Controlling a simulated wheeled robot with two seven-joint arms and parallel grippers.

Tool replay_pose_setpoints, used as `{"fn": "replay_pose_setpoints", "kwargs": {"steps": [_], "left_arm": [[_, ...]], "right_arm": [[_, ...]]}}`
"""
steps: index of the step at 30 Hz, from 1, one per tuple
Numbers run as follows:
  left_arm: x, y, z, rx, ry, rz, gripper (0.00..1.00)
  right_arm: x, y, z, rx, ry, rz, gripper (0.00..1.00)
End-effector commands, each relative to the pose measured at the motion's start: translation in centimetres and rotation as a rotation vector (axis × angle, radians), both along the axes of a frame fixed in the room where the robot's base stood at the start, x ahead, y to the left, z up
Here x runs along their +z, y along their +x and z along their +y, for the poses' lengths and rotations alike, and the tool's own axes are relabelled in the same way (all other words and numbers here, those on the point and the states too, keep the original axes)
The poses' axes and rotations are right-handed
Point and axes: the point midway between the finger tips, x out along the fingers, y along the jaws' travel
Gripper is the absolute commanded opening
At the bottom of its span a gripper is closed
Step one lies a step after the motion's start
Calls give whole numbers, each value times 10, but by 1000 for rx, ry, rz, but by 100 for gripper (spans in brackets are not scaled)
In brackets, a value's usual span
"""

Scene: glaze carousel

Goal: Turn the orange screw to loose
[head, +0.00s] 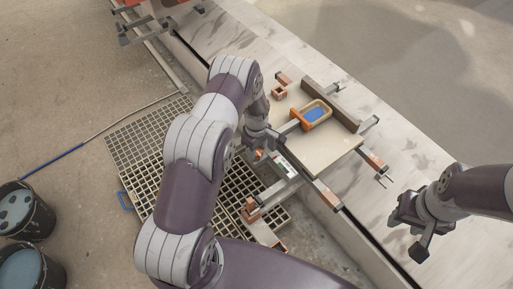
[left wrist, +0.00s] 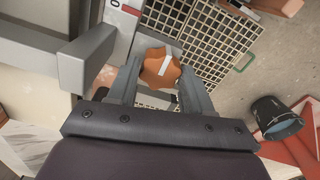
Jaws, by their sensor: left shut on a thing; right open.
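The orange screw (left wrist: 160,68) is a lobed knob with a white line across its face. In the left wrist view it sits between the two fingers of my left gripper (left wrist: 160,88), which is shut on it. In the head view my left gripper (head: 258,146) is at the near left edge of the pale board, and my arm and gripper hide most of the screw. A white plate with a red patch and a dark mark (left wrist: 118,12) lies beside the screw in the wrist view. My right gripper (head: 412,222) is open and empty, off the board to the right.
A floor grating (head: 130,140) and dark buckets (head: 22,212) are at left.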

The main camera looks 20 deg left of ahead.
Motion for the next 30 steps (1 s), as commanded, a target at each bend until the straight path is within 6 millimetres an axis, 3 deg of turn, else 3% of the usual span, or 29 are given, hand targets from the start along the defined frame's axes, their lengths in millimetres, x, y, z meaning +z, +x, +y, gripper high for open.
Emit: {"fn": "replay_pose_setpoints", "kwargs": {"steps": [1,2,4,14,17,24,30], "left_arm": [[1,2,0,2,1,-4,20],[1,2,0,2,1,-4,53],[1,2,0,2,0,-4,76],[5,1,0,0,0,-2,76],[22,2,0,0,1,-4,76],[87,2,0,1,1,-7,76],[121,1,0,1,0,-4,76]], "right_arm": [[0,0,0,0,0,0,43],[0,0,0,0,0,0,43],[0,0,0,0,0,0,43],[1,0,0,0,0,0,43],[3,0,0,0,0,0,43],[9,0,0,0,0,0,43],[11,0,0,0,0,0,43]]}}
